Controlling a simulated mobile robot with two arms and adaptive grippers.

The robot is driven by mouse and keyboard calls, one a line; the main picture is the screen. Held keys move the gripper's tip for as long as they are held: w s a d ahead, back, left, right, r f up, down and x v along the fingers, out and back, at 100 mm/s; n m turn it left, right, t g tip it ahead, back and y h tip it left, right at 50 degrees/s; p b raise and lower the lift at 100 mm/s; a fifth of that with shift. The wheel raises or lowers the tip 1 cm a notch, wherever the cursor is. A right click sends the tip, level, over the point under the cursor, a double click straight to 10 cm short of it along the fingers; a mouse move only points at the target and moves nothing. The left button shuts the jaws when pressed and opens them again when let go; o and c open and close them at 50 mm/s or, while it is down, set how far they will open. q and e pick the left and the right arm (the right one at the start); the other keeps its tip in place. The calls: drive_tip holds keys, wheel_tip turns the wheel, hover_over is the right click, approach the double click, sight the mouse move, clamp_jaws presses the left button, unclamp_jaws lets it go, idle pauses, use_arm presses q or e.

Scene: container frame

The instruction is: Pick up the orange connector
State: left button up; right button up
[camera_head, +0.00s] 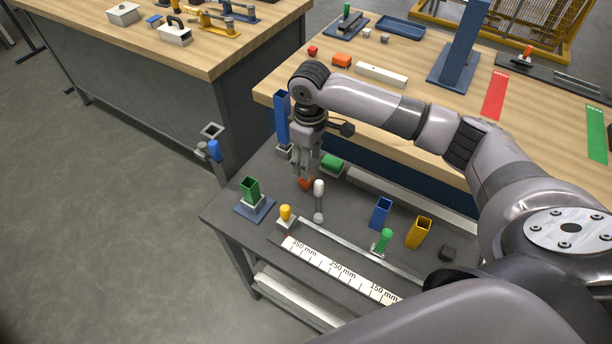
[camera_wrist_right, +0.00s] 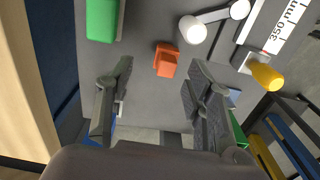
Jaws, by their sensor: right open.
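The orange connector (camera_head: 306,183) is a small orange block on the dark grey table, directly below my right gripper (camera_head: 301,165) in the head view. In the right wrist view the orange connector (camera_wrist_right: 166,60) lies beyond and between the two spread fingertips of my right gripper (camera_wrist_right: 160,75), with a visible gap to each finger. The right gripper is open, empty and points down. The gripper partly hides the connector in the head view. My left gripper is not in view.
A green block (camera_head: 333,163) and a white-topped post (camera_head: 319,188) stand close to the connector. A tall blue post (camera_head: 282,118) is behind the gripper. A yellow peg (camera_head: 285,213), a green bin (camera_head: 250,190) and a ruler strip (camera_head: 335,270) are nearer the front.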

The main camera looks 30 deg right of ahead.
drive_tip(key=shift+s+a+f, duration=0.1)
drive_tip(key=shift+a+f, duration=0.1)
drive_tip(key=shift+f, duration=0.2)
drive_tip(key=f, duration=0.1)
drive_tip(key=f+p, duration=0.1)
drive_tip(key=f, duration=0.2)
drive_tip(key=shift+a+f+p, duration=0.25)
drive_tip(key=shift+a+p, duration=0.05)
drive_tip(key=shift+p, duration=0.05)
drive_tip(key=shift+f, duration=0.15)
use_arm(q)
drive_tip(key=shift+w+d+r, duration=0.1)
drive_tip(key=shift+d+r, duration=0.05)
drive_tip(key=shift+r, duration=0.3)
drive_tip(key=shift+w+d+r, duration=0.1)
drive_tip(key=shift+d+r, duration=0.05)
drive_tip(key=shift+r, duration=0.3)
use_arm(e)
drive_tip(key=shift+c, duration=0.5)
drive_tip(key=c, duration=0.4)
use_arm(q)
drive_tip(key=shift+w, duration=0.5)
use_arm(e)
drive_tip(key=c, duration=0.5)
